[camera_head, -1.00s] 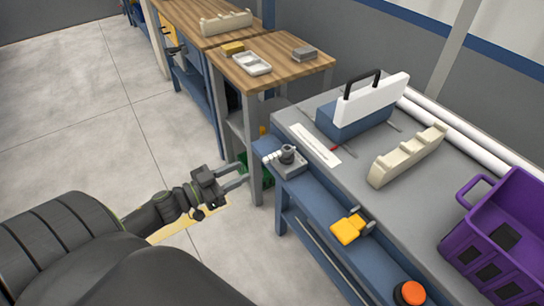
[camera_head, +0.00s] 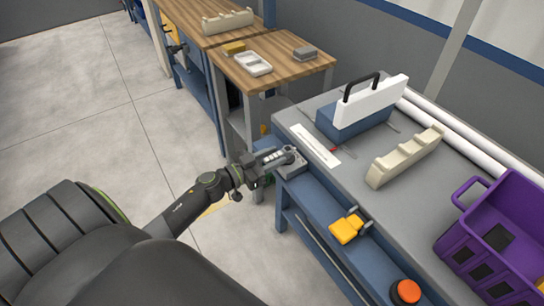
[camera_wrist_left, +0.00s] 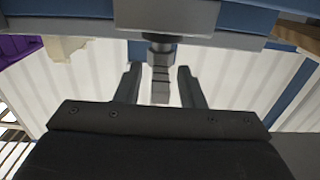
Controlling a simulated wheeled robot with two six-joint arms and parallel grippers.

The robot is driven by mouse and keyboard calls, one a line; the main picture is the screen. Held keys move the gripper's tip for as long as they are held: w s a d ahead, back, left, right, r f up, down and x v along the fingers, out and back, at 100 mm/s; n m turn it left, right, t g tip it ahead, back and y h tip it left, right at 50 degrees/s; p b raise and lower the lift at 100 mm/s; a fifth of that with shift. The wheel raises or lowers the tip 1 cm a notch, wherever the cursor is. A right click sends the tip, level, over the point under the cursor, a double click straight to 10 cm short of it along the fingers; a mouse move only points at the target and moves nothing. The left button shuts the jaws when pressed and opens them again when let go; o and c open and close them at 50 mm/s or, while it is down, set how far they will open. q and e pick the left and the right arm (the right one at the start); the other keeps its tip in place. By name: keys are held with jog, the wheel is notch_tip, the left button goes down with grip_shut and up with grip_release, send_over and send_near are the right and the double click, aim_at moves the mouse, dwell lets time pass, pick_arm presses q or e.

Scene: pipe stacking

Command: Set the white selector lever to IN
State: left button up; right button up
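The white selector lever (camera_head: 274,156) sticks out to the left from its grey selector base (camera_head: 293,166) at the bench's near left corner. In the left wrist view the lever (camera_wrist_left: 160,85) looks grey and ribbed and points toward the gripper from a dark pivot. My left gripper (camera_head: 268,158) is at the lever. The wrist view shows its two fingers (camera_wrist_left: 159,88) apart, one on each side of the lever, with a visible gap on both sides. Any IN mark is too small to read. My right gripper is not in view.
The grey workbench (camera_head: 345,185) carries a blue-and-white toolbox (camera_head: 358,112), a cream notched rack (camera_head: 405,156) and a purple crate (camera_head: 495,240). A yellow part (camera_head: 346,229) and an orange button (camera_head: 406,291) sit along its front. A wooden table (camera_head: 285,75) stands behind.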

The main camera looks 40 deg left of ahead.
pick_arm(q)
grip_shut()
